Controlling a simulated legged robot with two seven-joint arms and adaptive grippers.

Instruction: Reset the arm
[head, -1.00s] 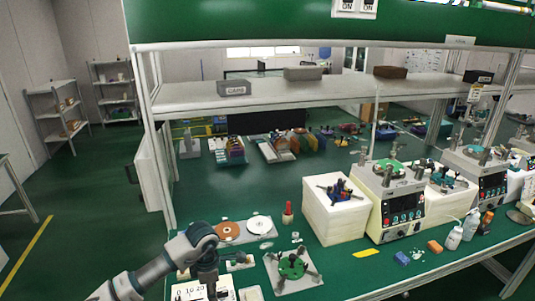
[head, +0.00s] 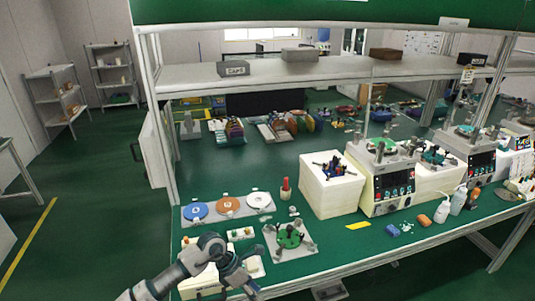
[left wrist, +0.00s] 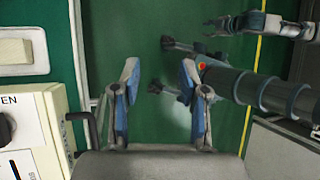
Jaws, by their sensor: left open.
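My left arm comes in at the bottom of the head view, and its gripper (head: 246,284) hangs low at the front edge of the green bench (head: 345,262). In the left wrist view the same gripper (left wrist: 160,78) is open. Its two blue-grey fingers stand apart with nothing between them, over green floor beyond the bench edge. In the head view part of the gripper is small and dark against the bench front. Jointed parts of my own body show at the upper right of the wrist view.
A plate with blue, orange and white discs (head: 228,205) lies behind the arm. A green fixture (head: 290,238) stands just right of it. A white block (head: 330,190) and lapping machines (head: 385,183) stand farther right. A white boxed device (left wrist: 40,125) is close left of the gripper.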

